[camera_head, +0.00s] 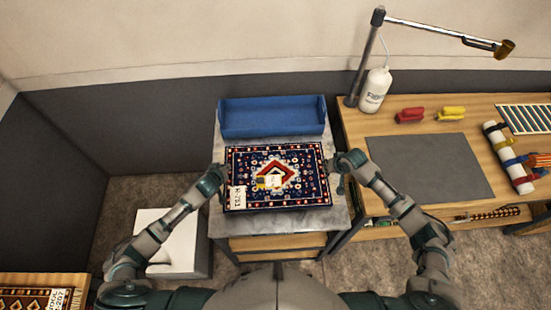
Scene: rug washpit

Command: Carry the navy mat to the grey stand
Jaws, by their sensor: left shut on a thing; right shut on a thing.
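The navy mat (300,190), patterned with a red and white diamond and a red border, is level over the grey marbled top of a stand (338,216). I cannot tell whether it rests on the top or hangs just above it. A white label (237,197) is at its near left corner, and a small yellow and white item (270,182) lies near its middle. My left gripper (222,174) is shut on the mat's left edge. My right gripper (335,164) is shut on its right edge. The fingertips are small and partly hidden.
A blue tray (272,131) stands behind the mat. On the right, a wooden bench (480,110) holds a grey pad (430,168), a white bottle (375,90), a lamp (430,28) and tools. A white block (172,245) is at left. Another patterned rug (22,299) lies lower left.

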